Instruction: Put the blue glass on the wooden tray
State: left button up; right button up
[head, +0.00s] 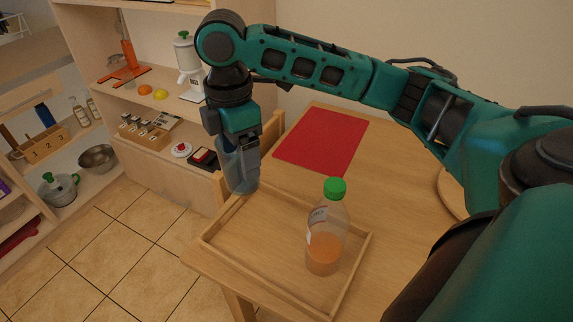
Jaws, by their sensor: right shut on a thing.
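The blue glass (233,172) is a translucent blue tumbler, upright at the far left corner of the wooden tray. My right gripper (241,160) is shut on the glass from above, with its fingers partly covering it. I cannot tell whether the base of the glass touches the tray or hangs just above it. The wooden tray (268,289) is shallow with a low rim and lies on the near left part of the table. My left gripper is not in view.
A bottle (325,235) with a green cap and orange liquid stands on the tray's right side. A red mat (321,140) lies on the table (377,180) behind. A round wooden board (452,193) is partly hidden by my arm. Shelves stand at the left.

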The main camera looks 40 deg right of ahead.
jog(key=n, duration=0.2)
jog(key=d+n, duration=0.1)
jog(key=n, duration=0.3)
jog(key=shift+w+d+r+n+b, duration=0.15)
jog(key=shift+d+r+n+b, duration=0.15)
jog(key=shift+r+b, duration=0.05)
jog(key=n, duration=0.2)
jog(key=d+n, duration=0.1)
jog(key=n, duration=0.1)
jog(key=r+n, duration=0.1)
jog(key=n, duration=0.1)
jog(key=shift+d+n+b, duration=0.15)
jog(key=shift+n+b, duration=0.2)
jog(key=shift+n, duration=0.05)
jog(key=shift+f, duration=0.25)
jog(key=shift+n, duration=0.3)
notch_tip(320, 180, down, 19)
jog(key=b, duration=0.3)
jog(key=shift+f, duration=0.3)
jog(key=shift+f, duration=0.1)
jog(key=o, duration=1.1)
